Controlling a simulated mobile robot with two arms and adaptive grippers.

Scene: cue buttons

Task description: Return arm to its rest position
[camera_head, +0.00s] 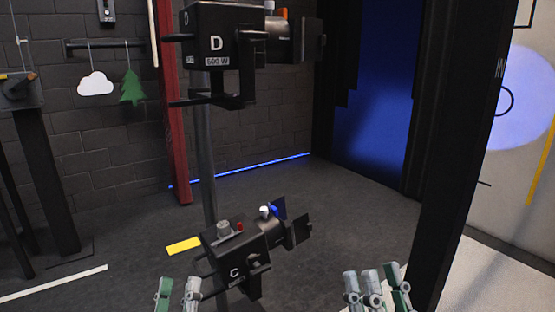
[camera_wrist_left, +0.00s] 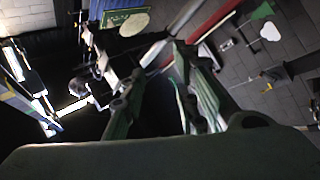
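My left gripper (camera_head: 178,292) is at the bottom of the head view, below and left of lamp C (camera_head: 236,246). Its fingers stand apart with nothing between them. In the left wrist view its fingers (camera_wrist_left: 158,65) also stand apart and empty. My right gripper (camera_head: 375,286) is at the bottom, right of lamp C. Its fingertips show side by side with a gap, and I see nothing held. Lamp C has a red button, a grey knob and a white and blue part on top. Lamp D (camera_head: 220,40) is higher on the same pole. Neither gripper visibly touches a lamp.
The pole (camera_head: 205,160) carries both lamps in front of me. A red post (camera_head: 172,110) stands behind it, and a dark upright (camera_head: 455,150) at right. A cloud (camera_head: 95,84) and tree (camera_head: 132,88) hang from a wall bar. Dark floor (camera_head: 340,205) is clear beyond lamp C.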

